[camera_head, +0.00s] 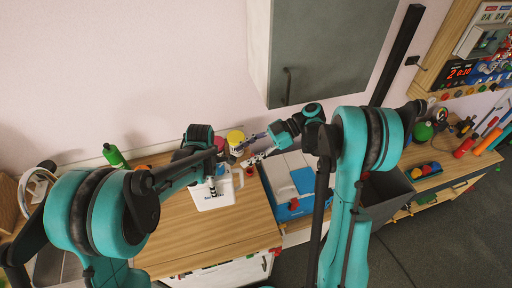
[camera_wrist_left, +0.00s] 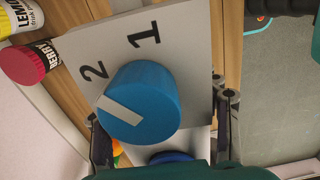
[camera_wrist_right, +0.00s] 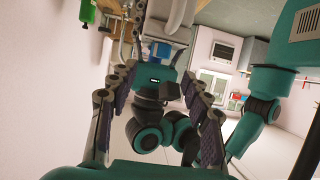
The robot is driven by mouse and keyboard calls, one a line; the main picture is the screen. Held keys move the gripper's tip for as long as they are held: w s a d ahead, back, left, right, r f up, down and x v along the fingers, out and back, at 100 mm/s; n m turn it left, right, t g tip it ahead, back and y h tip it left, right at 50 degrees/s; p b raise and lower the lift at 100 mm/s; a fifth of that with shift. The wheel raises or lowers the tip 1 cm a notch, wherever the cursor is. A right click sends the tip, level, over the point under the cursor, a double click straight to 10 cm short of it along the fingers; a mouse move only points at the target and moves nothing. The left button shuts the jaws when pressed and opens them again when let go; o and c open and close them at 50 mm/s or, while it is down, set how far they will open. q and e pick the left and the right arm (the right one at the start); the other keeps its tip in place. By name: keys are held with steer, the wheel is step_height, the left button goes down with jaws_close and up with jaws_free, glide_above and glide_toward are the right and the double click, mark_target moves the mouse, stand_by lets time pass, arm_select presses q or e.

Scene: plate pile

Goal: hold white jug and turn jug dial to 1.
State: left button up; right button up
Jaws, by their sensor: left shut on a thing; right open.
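The white jug (camera_head: 214,194) stands on the wooden counter. My left gripper (camera_head: 211,180) is shut on it from above; in the left wrist view its fingers (camera_wrist_left: 162,128) sit on both sides of the jug. The jug's pale top panel (camera_wrist_left: 190,45) carries the digits 1 and 2 and a round blue dial (camera_wrist_left: 150,95). The dial's white mark points toward the left, nearer the 2 than the 1. My right gripper (camera_head: 258,147) is open and empty, behind and right of the jug. In the right wrist view its two fingers (camera_wrist_right: 158,115) are spread apart.
A yellow-lidded jar (camera_head: 236,138) and a red-lidded berry jar (camera_wrist_left: 24,64) stand behind the jug. A blue and white box (camera_head: 292,186) stands to the right. A green bottle (camera_head: 114,156) is at the back left. The counter (camera_head: 225,238) in front of the jug is clear.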

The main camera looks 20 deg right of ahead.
mark_target(223, 166)
steer(key=shift+v, duration=1.8)
steer(key=a+f, duration=0.1)
steer(key=a, duration=0.2)
steer(key=a+f+m+t, duration=0.1)
steer(key=a+f, duration=0.1)
steer(key=a, duration=0.2)
steer(key=a+f+m+t, duration=0.1)
steer(key=a, duration=0.3)
steer(key=shift+s+a+f, duration=0.15)
steer(key=shift+s+f, duration=0.15)
steer(key=shift+f, duration=0.1)
steer(key=shift+c, duration=0.4)
steer(key=shift+t, duration=0.3)
jaws_close()
